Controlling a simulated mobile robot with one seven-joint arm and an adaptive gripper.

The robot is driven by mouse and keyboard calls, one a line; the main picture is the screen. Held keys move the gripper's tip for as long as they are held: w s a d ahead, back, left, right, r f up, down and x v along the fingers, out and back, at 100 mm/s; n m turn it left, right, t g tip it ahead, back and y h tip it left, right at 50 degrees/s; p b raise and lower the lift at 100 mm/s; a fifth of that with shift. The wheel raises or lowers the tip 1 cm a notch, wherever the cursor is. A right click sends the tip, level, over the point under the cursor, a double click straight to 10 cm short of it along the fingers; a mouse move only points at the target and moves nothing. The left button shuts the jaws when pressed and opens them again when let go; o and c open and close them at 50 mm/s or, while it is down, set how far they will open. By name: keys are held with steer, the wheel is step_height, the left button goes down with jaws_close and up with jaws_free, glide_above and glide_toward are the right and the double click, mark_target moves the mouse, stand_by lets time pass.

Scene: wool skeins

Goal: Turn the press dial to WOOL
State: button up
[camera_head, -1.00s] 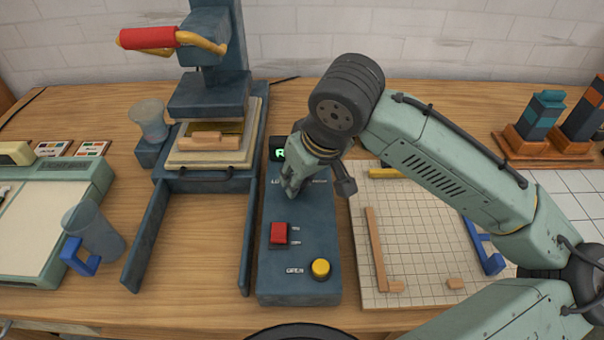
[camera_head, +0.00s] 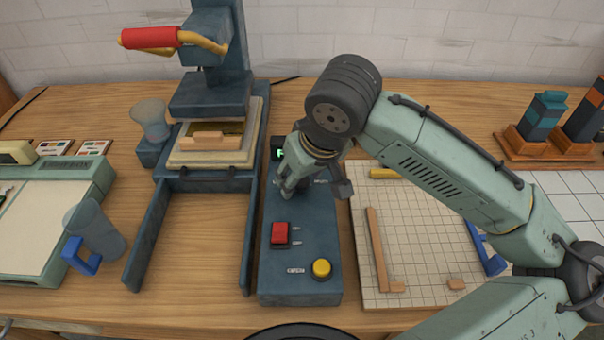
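The press control box (camera_head: 300,262) is a dark blue slab in the middle of the table. It carries a red switch (camera_head: 279,233), a yellow button (camera_head: 321,268) beside an OPEN label, and a small green-lit display (camera_head: 279,154) at its far end. My gripper (camera_head: 287,190) points down over the upper part of the box, above the red switch. The dial is not visible; my gripper and wrist cover that part, including most of its labels. The fingers look close together, but whether they hold anything cannot be seen.
The blue press (camera_head: 210,95) with a red-handled lever (camera_head: 150,38) stands behind left, its rails (camera_head: 148,232) reaching forward. A gridded board (camera_head: 430,235) with wooden strips lies right. A clear jug (camera_head: 95,232) with a blue handle stands left.

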stand_by(0.3)
steer(key=v, duration=1.2)
steer(key=shift+d, duration=0.1)
